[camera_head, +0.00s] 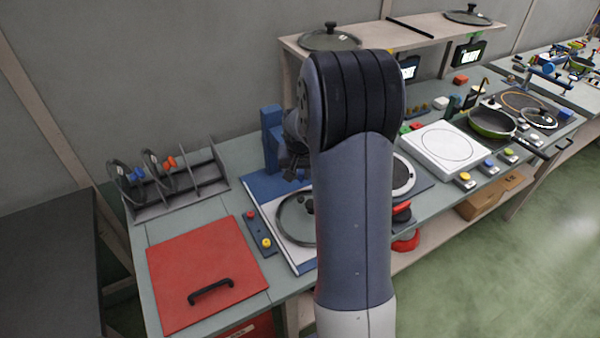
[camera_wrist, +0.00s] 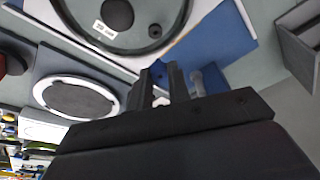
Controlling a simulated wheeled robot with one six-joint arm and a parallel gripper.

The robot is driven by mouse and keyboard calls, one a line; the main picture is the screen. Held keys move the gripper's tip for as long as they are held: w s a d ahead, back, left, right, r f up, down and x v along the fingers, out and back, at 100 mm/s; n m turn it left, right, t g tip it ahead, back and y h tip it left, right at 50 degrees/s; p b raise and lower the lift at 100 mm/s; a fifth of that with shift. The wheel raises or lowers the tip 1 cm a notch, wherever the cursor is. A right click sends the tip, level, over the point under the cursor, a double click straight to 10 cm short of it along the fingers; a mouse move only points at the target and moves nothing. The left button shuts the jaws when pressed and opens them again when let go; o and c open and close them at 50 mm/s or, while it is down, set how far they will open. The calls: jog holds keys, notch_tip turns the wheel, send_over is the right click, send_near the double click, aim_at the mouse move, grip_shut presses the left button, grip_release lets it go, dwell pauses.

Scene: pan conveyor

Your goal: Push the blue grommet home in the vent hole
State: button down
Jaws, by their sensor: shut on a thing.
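The glass lid (camera_head: 292,222) with a dark knob lies on a white and blue board, partly hidden behind my arm. In the wrist view the lid (camera_wrist: 88,30) shows at the top with a white label and a small dark round spot (camera_wrist: 155,31) near its rim, which looks like the vent hole. My gripper (camera_wrist: 164,68) is shut, its fingertips just short of the lid's rim in that picture. The blue grommet is not clearly visible; what the fingers hold is hidden between them. In the head view my gripper (camera_head: 290,160) is mostly hidden by my arm, near the blue post.
A blue post (camera_head: 270,135) stands behind the lid. A button strip (camera_head: 259,233) and a red panel with a black handle (camera_head: 205,275) lie at left. A rack (camera_head: 180,183) holds lids. A round plate (camera_head: 402,175) and a white scale (camera_head: 443,146) stand right.

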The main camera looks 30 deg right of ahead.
aim_at(301, 181)
jog(key=shift+w+d, duration=0.1)
jog(key=shift+f+b, duration=1.95)
jog(key=shift+f, duration=0.9)
jog(key=shift+f+b, duration=1.15)
jog(key=shift+b, duration=0.05)
jog(key=c, duration=1.3)
grip_release()
jog(key=shift+o, duration=0.2)
jog(key=shift+r, duration=0.1)
jog(key=v, duration=0.7)
jog(key=shift+r, duration=0.15)
